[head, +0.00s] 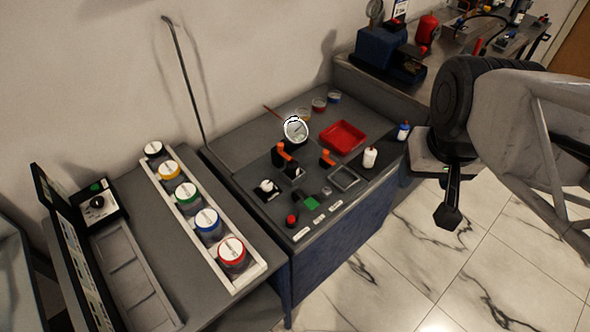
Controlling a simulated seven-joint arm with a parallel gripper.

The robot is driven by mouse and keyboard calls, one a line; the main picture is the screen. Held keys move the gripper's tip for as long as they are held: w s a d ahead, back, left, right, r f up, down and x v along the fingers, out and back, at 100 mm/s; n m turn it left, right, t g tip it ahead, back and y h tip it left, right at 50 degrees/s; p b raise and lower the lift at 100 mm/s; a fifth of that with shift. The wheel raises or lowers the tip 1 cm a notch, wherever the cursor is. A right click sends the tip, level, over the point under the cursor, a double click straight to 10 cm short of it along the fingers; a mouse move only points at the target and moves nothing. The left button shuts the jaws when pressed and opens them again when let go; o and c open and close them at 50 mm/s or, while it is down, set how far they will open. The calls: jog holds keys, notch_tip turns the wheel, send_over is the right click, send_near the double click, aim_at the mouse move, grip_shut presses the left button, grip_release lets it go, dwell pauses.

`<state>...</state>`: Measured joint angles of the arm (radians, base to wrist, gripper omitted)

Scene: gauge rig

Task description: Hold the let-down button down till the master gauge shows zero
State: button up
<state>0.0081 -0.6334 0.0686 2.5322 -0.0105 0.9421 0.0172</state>
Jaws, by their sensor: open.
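The master gauge appears to be the round white dial (295,130) standing on the grey rig bench; its needle is too small to read. I cannot tell from labels which is the let-down button. My gripper (447,216) is open and empty, seen nearly edge-on. It hangs to the right of the bench, over the floor side, well apart from the buttons and the gauge.
Orange-handled levers (283,150) rise between the buttons and gauge. A rack (218,244) holds several coloured-lid jars at left. Marble floor (400,260) is clear in front.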

dwell(0.9)
grip_shut()
dwell(1.6)
